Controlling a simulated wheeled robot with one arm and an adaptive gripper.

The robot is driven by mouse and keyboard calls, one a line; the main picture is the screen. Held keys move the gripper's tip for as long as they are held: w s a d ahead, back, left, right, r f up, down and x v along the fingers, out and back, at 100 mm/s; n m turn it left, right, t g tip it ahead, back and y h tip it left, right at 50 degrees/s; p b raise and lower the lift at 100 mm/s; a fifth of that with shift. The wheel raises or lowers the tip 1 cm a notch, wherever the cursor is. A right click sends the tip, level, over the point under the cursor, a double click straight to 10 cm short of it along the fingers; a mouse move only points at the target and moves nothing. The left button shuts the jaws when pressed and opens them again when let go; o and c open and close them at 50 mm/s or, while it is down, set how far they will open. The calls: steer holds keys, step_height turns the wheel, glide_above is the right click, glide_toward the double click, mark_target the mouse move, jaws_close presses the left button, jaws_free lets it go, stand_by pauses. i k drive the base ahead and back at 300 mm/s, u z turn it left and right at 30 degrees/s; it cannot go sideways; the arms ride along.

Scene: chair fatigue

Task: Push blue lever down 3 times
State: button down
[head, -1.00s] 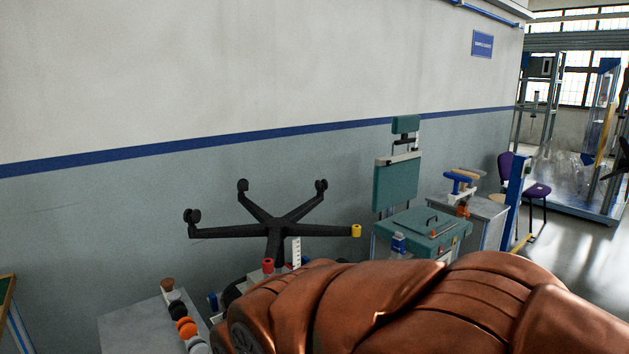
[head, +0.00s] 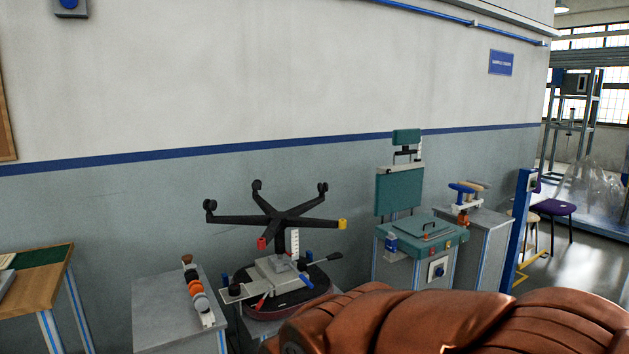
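A small blue lever (head: 306,281) sticks out at the front right of the test fixture (head: 275,268), angled down to the right. Another small blue part (head: 309,255) stands behind it, and a blue handle (head: 463,188) sits on the bench at the right. I cannot tell which of these is the task's lever. My copper-coloured arm covers the lower right of the view, in front of the fixture's lower right edge. My gripper is not in view.
A black five-armed chair base (head: 275,219) stands wheels-up above the fixture. To its left is a grey bench (head: 165,310) with a row of castors (head: 194,288). A wooden table (head: 38,283) stands far left.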

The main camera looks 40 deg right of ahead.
mark_target(281, 262)
steer(key=z, duration=0.4)
steer(key=i, duration=0.4)
steer(key=z, duration=1.25)
steer(key=i, duration=1.65)
steer(key=u, duration=1)
steer(key=i, duration=0.8)
steer(key=u, duration=0.85)
